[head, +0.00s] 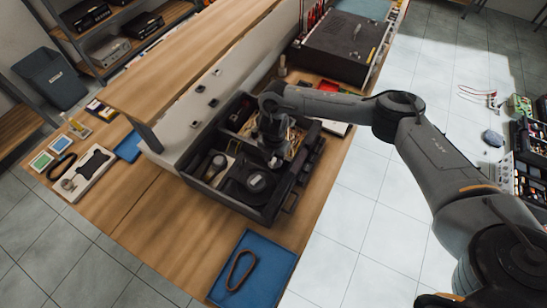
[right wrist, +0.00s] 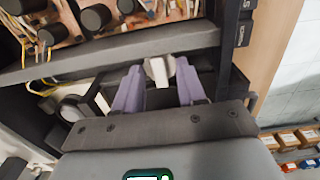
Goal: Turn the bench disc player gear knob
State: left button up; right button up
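The disc player (head: 215,195) is an open dark case on the wooden bench, with its inner parts exposed. My right gripper (head: 274,160) reaches down into it from the right. In the right wrist view, a pale, off-white knob (right wrist: 160,70) lies between the two purple-grey fingertips of my right gripper (right wrist: 160,82). The fingers stand apart by about the knob's width. I cannot tell whether they press on it. In the head view the gripper hides the knob. My left gripper is not in view.
A blue mat (head: 263,265) with a brown belt loop (head: 241,270) lies on the bench in front of the case. A raised wooden shelf (head: 190,55) runs behind the case. A large dark unit (head: 343,48) stands farther along. Bare bench (head: 150,215) lies to the left.

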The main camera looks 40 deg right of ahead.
grip_shut()
